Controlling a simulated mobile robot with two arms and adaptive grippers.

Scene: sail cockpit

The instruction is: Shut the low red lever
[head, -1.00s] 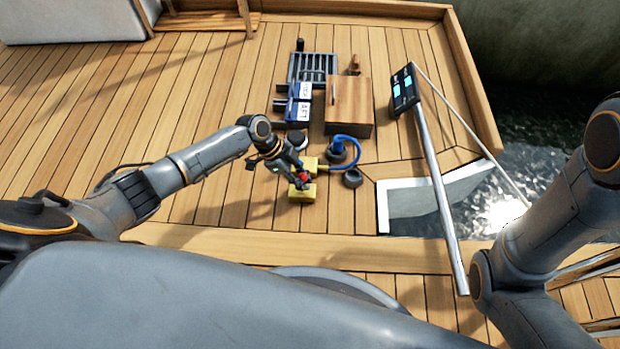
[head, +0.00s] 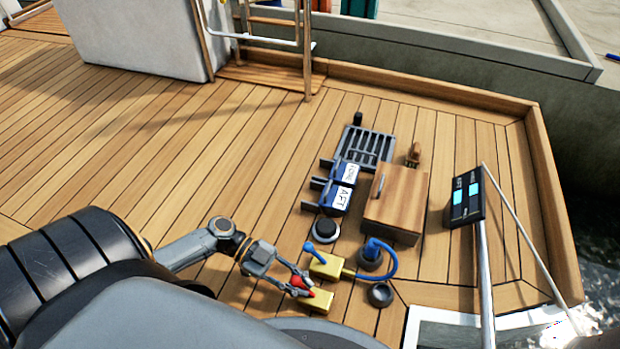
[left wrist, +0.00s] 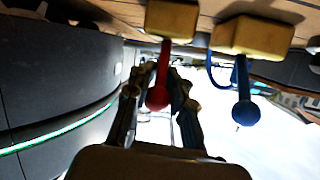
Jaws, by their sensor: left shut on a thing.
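The low red lever (head: 299,282) stands out from the nearer yellow block (head: 318,301) on the deck. In the left wrist view its red ball end (left wrist: 157,97) lies between the fingers, and its stem runs to the yellow block (left wrist: 172,20). My left gripper (head: 297,286) is shut on the red lever and partly covers it in the head view. A blue lever (head: 309,249) on a second yellow block (head: 328,266) is just beyond, clear of the fingers; it also shows in the left wrist view (left wrist: 243,108). My right gripper is out of view.
A blue hose (head: 391,262) curves beside the second block, near a dark ring (head: 380,295). A round black button (head: 325,230), blue labelled switches (head: 345,186), a wooden box (head: 396,200) and a grate (head: 366,146) stand farther back. Open deck lies to the left.

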